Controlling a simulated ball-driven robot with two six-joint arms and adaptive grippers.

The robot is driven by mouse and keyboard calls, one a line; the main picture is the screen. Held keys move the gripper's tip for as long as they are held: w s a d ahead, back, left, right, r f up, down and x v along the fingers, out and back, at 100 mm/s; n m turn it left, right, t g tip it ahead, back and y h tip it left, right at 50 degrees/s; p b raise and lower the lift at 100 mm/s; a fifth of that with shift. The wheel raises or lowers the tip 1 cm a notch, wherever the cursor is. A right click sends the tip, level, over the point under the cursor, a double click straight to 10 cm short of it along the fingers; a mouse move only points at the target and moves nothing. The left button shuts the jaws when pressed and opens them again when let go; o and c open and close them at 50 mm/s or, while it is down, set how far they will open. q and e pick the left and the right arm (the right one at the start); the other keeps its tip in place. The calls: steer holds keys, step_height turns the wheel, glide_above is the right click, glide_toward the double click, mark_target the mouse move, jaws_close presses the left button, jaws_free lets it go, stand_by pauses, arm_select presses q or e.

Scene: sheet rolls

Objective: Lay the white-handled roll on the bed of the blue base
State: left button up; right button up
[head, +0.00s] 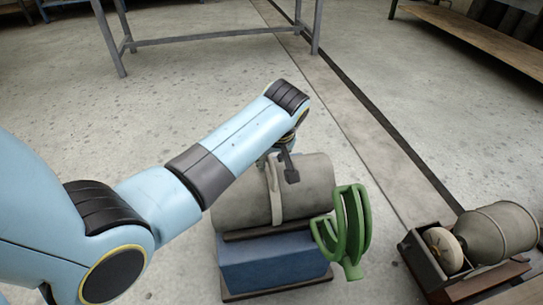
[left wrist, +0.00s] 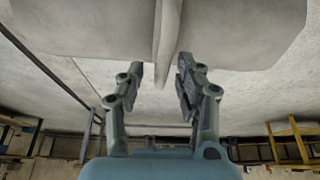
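A grey roll (head: 310,182) with a pale, off-white handle band (head: 273,188) around its middle lies on the dark bed of the blue base (head: 275,262). My left gripper (head: 281,170) is over the top of this roll, at the handle. In the left wrist view, the roll (left wrist: 80,28) fills the top, and its handle (left wrist: 167,45) stands out as a thin ridge. The fingers of my left gripper (left wrist: 160,80) are apart, one on each side of the handle's edge, with gaps visible. The left arm hides part of the roll. My right gripper is not in view.
A green looped piece (head: 348,232) stands at the right end of the blue base. Another grey roll (head: 497,232) with a round cream disc (head: 442,250) rests on a dark stand at the right. A metal table frame (head: 215,38) stands behind on open concrete floor.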

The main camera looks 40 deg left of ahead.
arm_select(q)
steer(key=shift+r, duration=0.2)
steer(key=p+v, duration=0.5)
steer(key=v, duration=0.6)
steer(key=shift+d+r, duration=0.2)
steer(key=shift+r, duration=0.1)
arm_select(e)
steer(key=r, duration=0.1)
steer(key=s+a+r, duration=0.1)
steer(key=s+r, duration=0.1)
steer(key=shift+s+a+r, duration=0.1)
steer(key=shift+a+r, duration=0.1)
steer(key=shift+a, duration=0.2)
arm_select(q)
steer(key=shift+s, duration=0.15)
